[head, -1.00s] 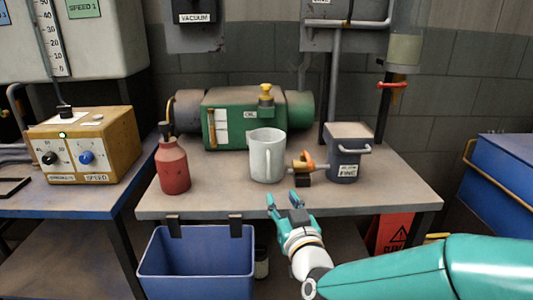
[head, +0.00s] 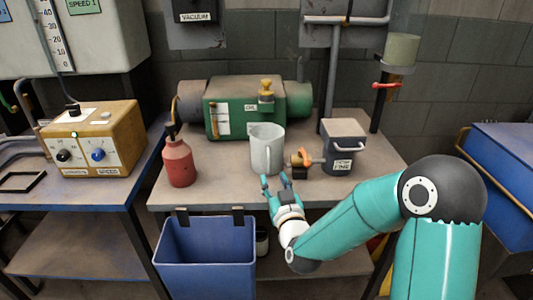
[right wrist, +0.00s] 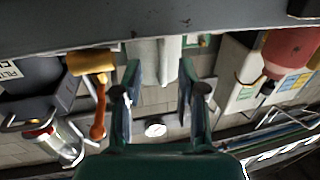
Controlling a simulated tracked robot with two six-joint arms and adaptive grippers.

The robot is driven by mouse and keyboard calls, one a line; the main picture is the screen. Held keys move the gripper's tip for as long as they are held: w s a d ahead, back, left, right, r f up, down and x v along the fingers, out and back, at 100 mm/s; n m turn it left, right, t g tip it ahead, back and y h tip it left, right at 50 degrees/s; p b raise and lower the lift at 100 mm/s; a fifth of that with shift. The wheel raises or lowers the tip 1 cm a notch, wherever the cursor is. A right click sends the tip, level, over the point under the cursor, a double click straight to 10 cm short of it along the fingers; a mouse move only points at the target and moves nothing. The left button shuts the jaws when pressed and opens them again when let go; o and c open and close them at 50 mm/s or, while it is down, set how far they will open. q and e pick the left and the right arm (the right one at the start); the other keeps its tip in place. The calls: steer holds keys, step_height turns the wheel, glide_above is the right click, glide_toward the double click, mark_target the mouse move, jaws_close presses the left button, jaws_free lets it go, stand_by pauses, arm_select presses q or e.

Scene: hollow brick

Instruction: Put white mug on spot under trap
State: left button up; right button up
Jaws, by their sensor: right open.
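The white mug (head: 264,152) stands upright on the workbench, in front of the green pump. Its handle side faces me. My right gripper (head: 275,182) is open and empty at the bench's front edge, just in front of the mug. In the right wrist view the mug (right wrist: 156,60) shows between the spread fingers of the gripper (right wrist: 158,88), beyond their tips. A clear vessel (head: 401,50) with a red-handled valve (head: 386,86) hangs at the back right; it may be the trap. I cannot make out a marked spot under it. My left gripper is not in view.
An orange-handled valve piece (head: 301,158) and a grey box (head: 343,150) stand close right of the mug. A red bottle (head: 180,163) stands left. The green pump (head: 236,112) is behind. A blue bin (head: 205,253) hangs at the front. Bench between bottle and mug is clear.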

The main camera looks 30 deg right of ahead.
mark_target(269, 171)
steer(key=x, duration=0.4)
steer(key=shift+w+f+p, duration=0.15)
steer(key=shift+w+p, duration=0.05)
steer(key=shift+p, duration=0.1)
steer(key=shift+c, duration=0.2)
jaws_close()
